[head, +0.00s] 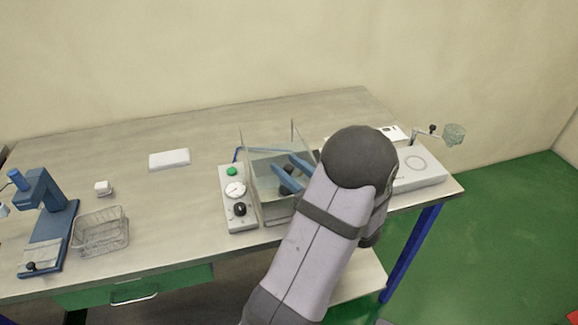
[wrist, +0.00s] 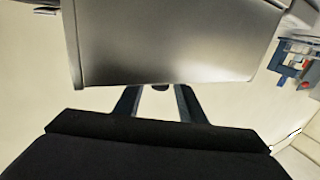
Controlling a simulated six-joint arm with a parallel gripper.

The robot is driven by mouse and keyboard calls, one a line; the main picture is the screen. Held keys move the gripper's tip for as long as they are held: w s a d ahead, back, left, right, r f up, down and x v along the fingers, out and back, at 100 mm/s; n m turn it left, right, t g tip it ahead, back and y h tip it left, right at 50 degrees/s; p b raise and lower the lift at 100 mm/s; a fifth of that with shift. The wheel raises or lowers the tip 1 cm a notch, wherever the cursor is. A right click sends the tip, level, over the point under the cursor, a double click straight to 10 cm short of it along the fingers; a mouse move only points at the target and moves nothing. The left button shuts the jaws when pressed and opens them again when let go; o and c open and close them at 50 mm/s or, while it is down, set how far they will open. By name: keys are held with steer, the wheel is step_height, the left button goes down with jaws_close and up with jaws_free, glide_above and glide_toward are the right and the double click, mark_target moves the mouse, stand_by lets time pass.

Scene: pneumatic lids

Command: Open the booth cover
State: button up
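The booth (head: 262,206) is a clear-walled box near the table's front edge, right of centre in the head view. Its clear panels make it hard to tell whether the cover is up or down. Beside it is a grey control box (head: 229,221) with a green button (head: 232,171), a round gauge (head: 235,190) and a black knob (head: 239,209). My gripper (head: 281,162) is at the booth, its two blue fingers apart. In the wrist view the fingers (wrist: 160,90) reach the edge of a grey metallic panel (wrist: 165,45); their tips seem hidden there, with a small dark thing between them.
A blue press (head: 60,205), a wire basket (head: 100,232) and a small white block (head: 103,188) stand at left. A white slab (head: 169,159) lies mid-table. A pale base plate (head: 418,180) with a holder arm is at right, partly behind my arm. The table's back left is clear.

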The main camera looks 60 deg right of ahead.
mark_target(302, 180)
jaws_close()
steer(key=shift+w+d, duration=1.5)
steer(key=shift+d, duration=0.05)
jaws_free()
steer(key=shift+a, duration=0.1)
steer(key=shift+s, duration=0.2)
steer(key=shift+b+v, duration=1.15)
steer(key=shift+v, duration=2.4)
